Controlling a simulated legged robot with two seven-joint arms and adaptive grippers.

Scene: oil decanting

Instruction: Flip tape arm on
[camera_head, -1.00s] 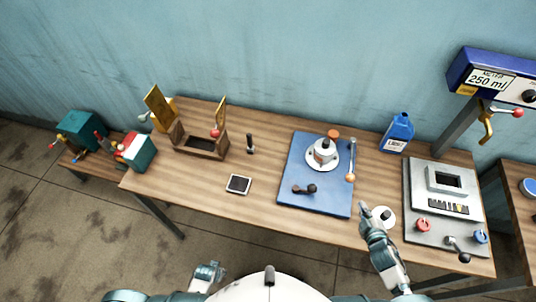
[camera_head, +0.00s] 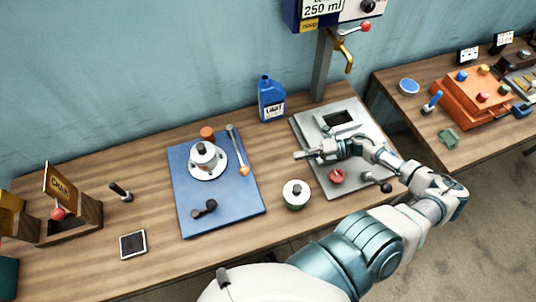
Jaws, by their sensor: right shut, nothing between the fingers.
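A brass tap (camera_head: 344,52) with a lever arm ending in a red ball (camera_head: 365,26) hangs under the blue meter box (camera_head: 300,20) marked 250 ml, at the top of the head view. I take this lever to be the tape arm. My right gripper (camera_head: 302,155) is shut and empty, pointing left over the left part of the grey panel (camera_head: 375,118). It is well below the lever in the picture and apart from it. It hides part of the panel. My left gripper is out of view.
A blue bottle (camera_head: 271,100) stands left of the meter post (camera_head: 322,68). A green can with a white top (camera_head: 296,194) and a red knob (camera_head: 337,176) lie near my right gripper. A blue mat (camera_head: 230,203) holds a white device (camera_head: 206,160). Another table (camera_head: 408,110) stands at right.

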